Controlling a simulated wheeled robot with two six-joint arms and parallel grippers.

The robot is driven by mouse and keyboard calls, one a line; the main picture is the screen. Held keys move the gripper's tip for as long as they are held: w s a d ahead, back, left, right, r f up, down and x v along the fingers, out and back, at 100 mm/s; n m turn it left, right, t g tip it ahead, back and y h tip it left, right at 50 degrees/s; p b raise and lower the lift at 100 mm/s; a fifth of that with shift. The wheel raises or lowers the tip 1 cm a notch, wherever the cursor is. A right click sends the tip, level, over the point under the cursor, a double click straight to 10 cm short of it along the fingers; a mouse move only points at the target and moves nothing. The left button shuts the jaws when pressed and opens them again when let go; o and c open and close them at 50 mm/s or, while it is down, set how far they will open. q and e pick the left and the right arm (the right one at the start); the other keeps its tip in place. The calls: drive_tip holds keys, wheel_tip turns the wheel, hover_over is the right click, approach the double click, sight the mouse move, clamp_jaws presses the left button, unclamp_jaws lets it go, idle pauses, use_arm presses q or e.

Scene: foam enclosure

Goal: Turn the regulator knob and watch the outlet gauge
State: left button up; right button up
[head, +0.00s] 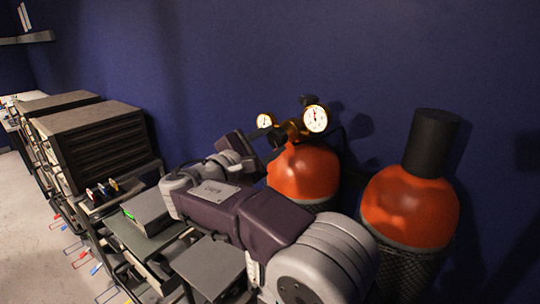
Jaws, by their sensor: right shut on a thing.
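A brass regulator (291,130) sits on top of the nearer-left orange gas cylinder (304,174). It carries two lit round gauges, a larger right gauge (316,119) and a smaller left gauge (264,121). Both have white faces with dark needles; the readings are too small to tell, and I cannot tell which is the outlet gauge. My right gripper (266,136) reaches in from the left of the regulator and is shut on its dark knob (276,138), which is mostly hidden by the fingers. My left gripper is not in view.
A second orange cylinder (411,208) with a black cap (433,144) stands at the right. Grey rack units (95,150) and a cart with small boxes (145,211) stand at the left. A dark blue wall (200,60) is close behind the cylinders.

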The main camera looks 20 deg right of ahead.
drive_tip(key=m+b, duration=0.5)
drive_tip(key=shift+f+m, duration=0.15)
drive_tip(key=shift+m, duration=0.15)
drive_tip(key=m+b, duration=0.2)
drive_tip(key=m, duration=0.1)
drive_tip(key=shift+r+m+b, duration=0.25)
drive_tip(key=shift+m+b, duration=0.65)
drive_tip(key=shift+m, duration=0.3)
drive_tip(key=o, duration=1.4)
